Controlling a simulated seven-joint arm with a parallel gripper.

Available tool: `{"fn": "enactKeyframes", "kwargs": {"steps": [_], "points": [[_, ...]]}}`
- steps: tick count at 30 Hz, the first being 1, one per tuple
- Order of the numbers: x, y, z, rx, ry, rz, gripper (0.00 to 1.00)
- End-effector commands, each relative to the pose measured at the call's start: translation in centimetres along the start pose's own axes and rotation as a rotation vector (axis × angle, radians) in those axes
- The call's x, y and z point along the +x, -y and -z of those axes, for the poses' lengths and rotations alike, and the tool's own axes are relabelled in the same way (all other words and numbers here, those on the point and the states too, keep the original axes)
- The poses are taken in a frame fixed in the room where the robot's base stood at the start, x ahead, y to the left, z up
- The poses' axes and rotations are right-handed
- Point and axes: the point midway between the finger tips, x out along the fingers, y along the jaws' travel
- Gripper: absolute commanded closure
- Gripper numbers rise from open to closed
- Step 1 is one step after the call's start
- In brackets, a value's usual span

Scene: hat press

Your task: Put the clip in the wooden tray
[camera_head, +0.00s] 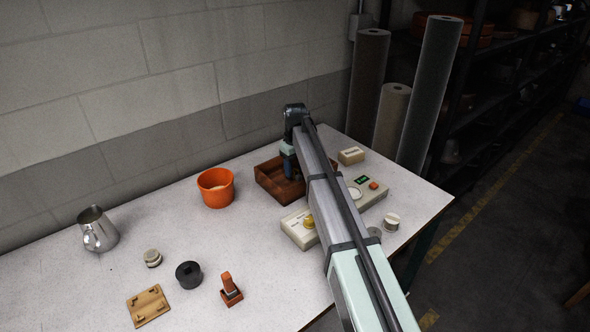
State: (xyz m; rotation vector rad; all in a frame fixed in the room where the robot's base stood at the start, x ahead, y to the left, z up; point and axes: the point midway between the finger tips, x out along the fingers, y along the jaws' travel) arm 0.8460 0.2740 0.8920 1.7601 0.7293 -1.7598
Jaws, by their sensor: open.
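The wooden tray (264,177) is a reddish-brown, low-walled box on the far part of the table, near the wall. My gripper (292,170) points down over the right part of the tray. It is open; its fingertips are small and partly hidden by my arm. I cannot make out the clip for certain. A small orange-red piece with an upright part (230,290) stands at the front of the table and may be it, well apart from my gripper. My arm hides part of the tray's right side, and I cannot tell what lies there.
An orange pot (215,188) stands left of the tray. A metal jug (97,229), a black round piece (189,275), a pale knob (152,258) and a tan board (149,306) lie further left. Pale boxes (299,228) flank my arm. Rolls (368,85) stand behind.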

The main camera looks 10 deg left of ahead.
Motion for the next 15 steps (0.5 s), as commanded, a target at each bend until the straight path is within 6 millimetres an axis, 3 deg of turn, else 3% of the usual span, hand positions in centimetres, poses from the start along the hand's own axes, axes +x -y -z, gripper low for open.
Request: {"fn": "enactKeyframes", "kwargs": {"steps": [15], "points": [[-8.9,-0.1,0.1,0.0,-0.002,-0.001,0.5]]}}
